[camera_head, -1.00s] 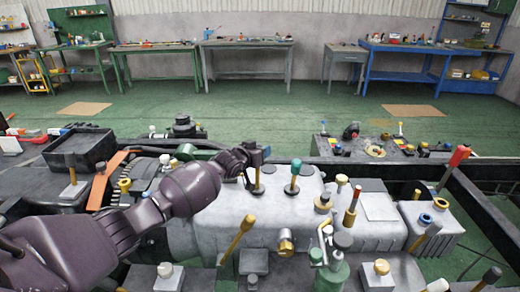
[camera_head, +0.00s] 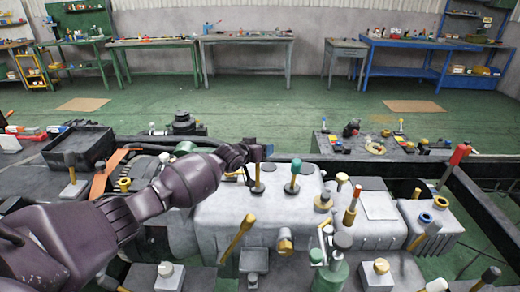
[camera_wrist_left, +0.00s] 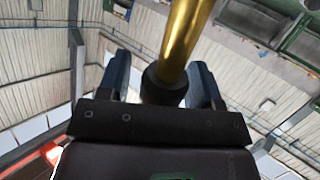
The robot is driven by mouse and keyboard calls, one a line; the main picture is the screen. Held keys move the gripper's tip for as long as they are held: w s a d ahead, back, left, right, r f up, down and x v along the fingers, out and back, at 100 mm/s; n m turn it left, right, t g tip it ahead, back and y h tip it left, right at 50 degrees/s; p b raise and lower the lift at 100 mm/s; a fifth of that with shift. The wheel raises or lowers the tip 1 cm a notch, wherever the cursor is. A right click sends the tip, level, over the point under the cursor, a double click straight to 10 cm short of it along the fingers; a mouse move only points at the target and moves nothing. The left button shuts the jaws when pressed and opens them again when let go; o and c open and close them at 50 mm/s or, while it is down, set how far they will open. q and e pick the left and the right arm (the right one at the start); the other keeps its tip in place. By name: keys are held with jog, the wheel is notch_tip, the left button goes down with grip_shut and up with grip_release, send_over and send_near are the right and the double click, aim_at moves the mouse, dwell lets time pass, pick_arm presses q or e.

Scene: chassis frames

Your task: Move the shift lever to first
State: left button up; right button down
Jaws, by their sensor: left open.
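A thin gold shift lever (camera_head: 257,174) with a dark round base stands on the grey gearbox housing (camera_head: 240,205) near the middle of the head view. My left gripper (camera_head: 262,153) is at the top of this lever, hiding its upper end. In the left wrist view the gold rod (camera_wrist_left: 187,40) runs to a dark cap (camera_wrist_left: 165,85) between the two blue-grey fingers (camera_wrist_left: 162,88). The fingers are open, one on each side; I cannot tell whether they touch it. A similar lever with a teal knob (camera_head: 296,166) stands just to the right. My right gripper is not in view.
A larger gold lever (camera_head: 238,236) leans in front, and a red-topped handle (camera_head: 459,154) rises at the right. A green oil can (camera_head: 331,274) stands at the front. A black open box (camera_head: 80,148) sits at the left. Benches line the far wall.

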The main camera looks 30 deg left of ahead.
pick_arm(q)
jog(key=shift+s, duration=0.1)
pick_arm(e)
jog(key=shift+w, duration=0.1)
pick_arm(q)
jog(key=shift+s, duration=0.2)
jog(key=v, duration=1)
jog(key=shift+p, duration=0.4)
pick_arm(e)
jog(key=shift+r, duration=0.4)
pick_arm(q)
jog(key=shift+s+r, duration=0.1)
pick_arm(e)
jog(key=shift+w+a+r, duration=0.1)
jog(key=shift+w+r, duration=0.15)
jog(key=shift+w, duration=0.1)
pick_arm(q)
jog(key=shift+s, duration=0.1)
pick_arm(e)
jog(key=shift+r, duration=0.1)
